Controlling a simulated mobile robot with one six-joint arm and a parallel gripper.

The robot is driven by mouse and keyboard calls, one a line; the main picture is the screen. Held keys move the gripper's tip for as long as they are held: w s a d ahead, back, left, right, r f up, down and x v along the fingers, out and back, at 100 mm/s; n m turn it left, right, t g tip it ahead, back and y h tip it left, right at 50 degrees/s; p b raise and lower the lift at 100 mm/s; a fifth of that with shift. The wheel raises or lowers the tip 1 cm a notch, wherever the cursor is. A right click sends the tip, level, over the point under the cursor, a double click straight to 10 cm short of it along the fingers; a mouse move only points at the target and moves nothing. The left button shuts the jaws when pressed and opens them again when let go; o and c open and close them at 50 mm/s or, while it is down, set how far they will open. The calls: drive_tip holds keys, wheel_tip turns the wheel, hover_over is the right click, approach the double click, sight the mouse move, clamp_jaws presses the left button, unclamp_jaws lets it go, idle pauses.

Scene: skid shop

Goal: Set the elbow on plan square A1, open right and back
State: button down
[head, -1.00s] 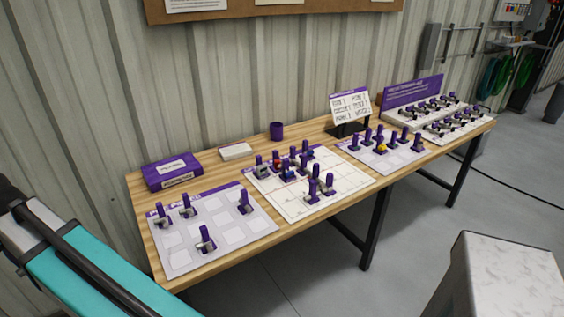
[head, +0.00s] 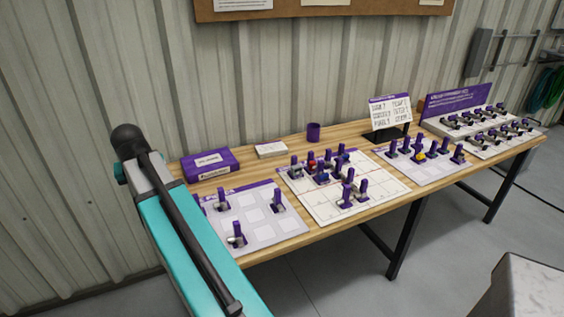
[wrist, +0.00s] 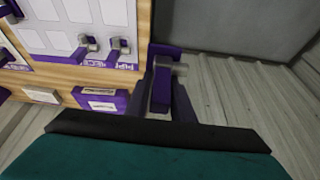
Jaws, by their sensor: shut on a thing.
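In the wrist view my gripper (wrist: 172,95) is shut on a purple-handled piece with a grey metal pipe part (wrist: 178,69), taken to be the elbow. Its openings cannot be made out. It is held beyond the edge of the wooden table, with ribbed wall behind it. In the head view my teal arm covers the left side, and the gripper and held piece do not show. A white gridded board (head: 384,196), seemingly the plan, lies mid-table with several purple-handled pieces on it. Its square labels are too small to read, so A1 cannot be picked out.
A grey board (head: 262,238) with pale squares and a few purple-handled pieces lies at the left, partly behind my arm. Another board (head: 440,171) and a rack (head: 490,130) fill the right.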

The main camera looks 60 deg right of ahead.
drive_tip(key=s+d+m+g+h+p, duration=0.1)
drive_tip(key=s+d+m, duration=0.3)
drive_tip(key=d, duration=0.5)
drive_tip(key=s+d+m+g, duration=0.1)
drive_tip(key=s+d+m, duration=0.1)
drive_tip(key=s+d, duration=0.6)
drive_tip(key=s+d+m+g+h+p, duration=0.1)
drive_tip(key=s+d+m, duration=0.25)
drive_tip(key=d, duration=0.65)
drive_tip(key=s+d+m+g, duration=0.1)
drive_tip(key=s+d+m, duration=0.1)
drive_tip(key=s+d, duration=0.3)
drive_tip(key=s+d+m+g+p, duration=0.1)
drive_tip(key=s+d+m, duration=0.2)
drive_tip(key=s, duration=0.9)
drive_tip(key=s+d+f+m+g+y, duration=0.1)
drive_tip(key=s+d+m, duration=0.2)
drive_tip(key=s+d, duration=0.5)
drive_tip(key=shift+s+d+p, duration=0.15)
drive_tip(key=shift+s+p, duration=0.15)
drive_tip(key=shift+s, duration=0.25)
drive_tip(key=shift+f, duration=0.1)
drive_tip(key=shift+f+b, duration=1.45)
drive_tip(key=shift+f, duration=1.2)
drive_tip(key=shift+w+f, duration=0.1)
drive_tip(key=shift+f, duration=0.05)
